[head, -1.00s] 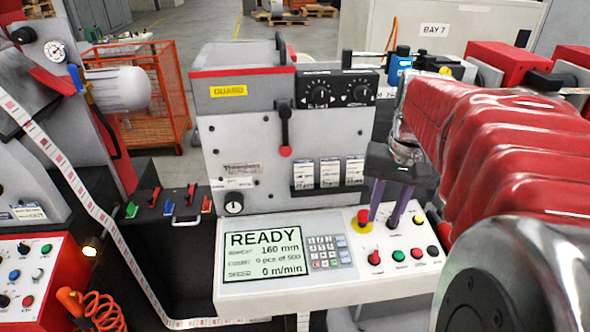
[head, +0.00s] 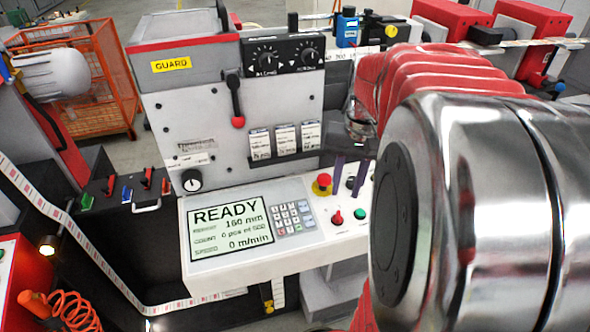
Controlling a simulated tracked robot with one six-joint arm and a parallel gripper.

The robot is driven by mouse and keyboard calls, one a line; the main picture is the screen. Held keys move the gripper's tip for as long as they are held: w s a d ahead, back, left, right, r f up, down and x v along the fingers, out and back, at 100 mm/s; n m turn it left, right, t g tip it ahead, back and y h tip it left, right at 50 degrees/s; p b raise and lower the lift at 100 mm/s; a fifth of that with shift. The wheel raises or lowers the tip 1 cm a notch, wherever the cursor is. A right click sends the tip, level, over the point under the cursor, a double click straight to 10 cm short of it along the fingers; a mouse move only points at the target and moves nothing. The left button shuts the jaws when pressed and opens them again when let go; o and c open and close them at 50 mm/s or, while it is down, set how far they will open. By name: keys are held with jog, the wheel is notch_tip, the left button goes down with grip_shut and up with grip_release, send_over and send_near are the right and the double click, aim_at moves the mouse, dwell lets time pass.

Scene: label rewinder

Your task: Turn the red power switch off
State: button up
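My arm hides the panel's right part.
A green button (head: 360,214) is right of the switch. The READY screen (head: 231,229) and keypad (head: 290,217) lie to the left. The upright machine face with its red-tipped lever (head: 237,115) rises behind. A black box with coloured switches (head: 125,195) is at far left.

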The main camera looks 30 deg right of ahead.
aim_at(338, 216)
jog(key=f, duration=0.9)
jog(key=shift+w+a+f, duration=0.2)
jog(key=shift+a, duration=0.05)
jog(key=shift+c, duration=0.2)
grip_shut()
